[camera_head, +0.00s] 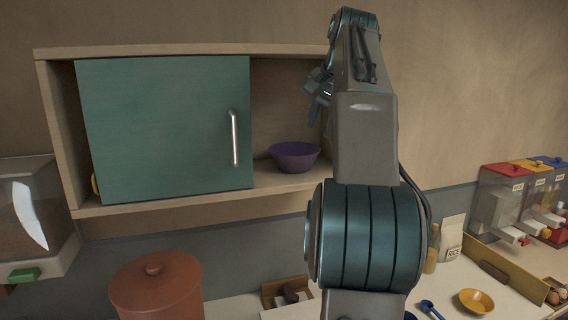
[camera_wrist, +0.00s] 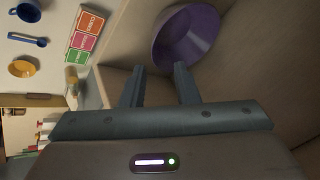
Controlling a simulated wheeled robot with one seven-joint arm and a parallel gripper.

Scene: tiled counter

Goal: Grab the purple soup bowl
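The purple soup bowl (camera_head: 294,157) stands upright on the floor of the wall cabinet, in the open part right of the teal door. In the wrist view the purple bowl (camera_wrist: 186,40) shows just beyond the fingertips, toward the right one. My gripper (camera_wrist: 158,72) is open, with a clear gap between its two fingers and nothing in it. In the head view my gripper (camera_head: 318,95) is above and right of the bowl, partly hidden behind my arm.
The teal sliding door (camera_head: 165,125) covers the cabinet's left part. The cabinet shelf (camera_head: 262,172) is otherwise bare near the bowl. Below, the counter holds a brown pot (camera_head: 157,290), a yellow bowl (camera_head: 476,300) and a blue spoon (camera_head: 431,308). Dispensers (camera_head: 520,195) stand at right.

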